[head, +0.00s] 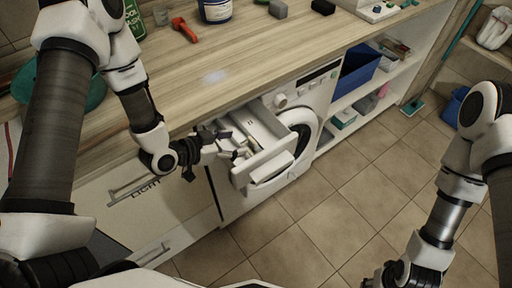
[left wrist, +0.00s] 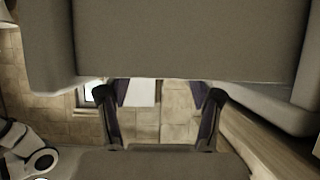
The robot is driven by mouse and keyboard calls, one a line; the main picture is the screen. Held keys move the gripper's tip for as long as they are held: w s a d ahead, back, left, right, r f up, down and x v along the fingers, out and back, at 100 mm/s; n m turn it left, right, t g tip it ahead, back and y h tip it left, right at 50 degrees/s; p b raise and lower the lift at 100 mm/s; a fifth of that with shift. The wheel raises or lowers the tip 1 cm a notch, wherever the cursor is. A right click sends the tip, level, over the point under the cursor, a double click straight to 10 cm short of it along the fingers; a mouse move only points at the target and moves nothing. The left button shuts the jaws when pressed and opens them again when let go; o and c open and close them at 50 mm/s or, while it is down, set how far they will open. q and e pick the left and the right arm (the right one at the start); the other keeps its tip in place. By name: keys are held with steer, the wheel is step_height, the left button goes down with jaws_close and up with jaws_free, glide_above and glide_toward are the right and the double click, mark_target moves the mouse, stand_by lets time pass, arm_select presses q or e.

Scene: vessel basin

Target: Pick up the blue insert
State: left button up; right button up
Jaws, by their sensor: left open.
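The washing machine's white detergent drawer (head: 262,172) is pulled out, with open compartments. I cannot clearly make out the blue insert in either view; my gripper's small dark-purple parts blend in near the drawer's left edge. My left gripper (head: 234,145) is at the drawer's left side, its fingers near or over the rim; I cannot tell whether they touch it. In the left wrist view this gripper (left wrist: 160,112) has its two fingers wide apart with nothing seen held between them. My right gripper (head: 398,277) is partly cut off at the bottom, its fingers unclear.
A shelf with a blue bin (head: 357,70) is to the right. The tiled floor (head: 335,215) in front is clear.

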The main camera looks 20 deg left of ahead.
mark_target(251, 140)
arm_select(q)
steer(key=x, duration=0.2)
steer(key=p+x, duration=0.1)
steer(key=x, duration=0.1)
steer(key=d+r+x, duration=0.1)
steer(key=x, duration=0.1)
steer(key=shift+d+f, duration=0.1)
steer(key=shift+f, duration=0.05)
steer(key=shift+c, duration=0.3)
steer(key=c, duration=1)
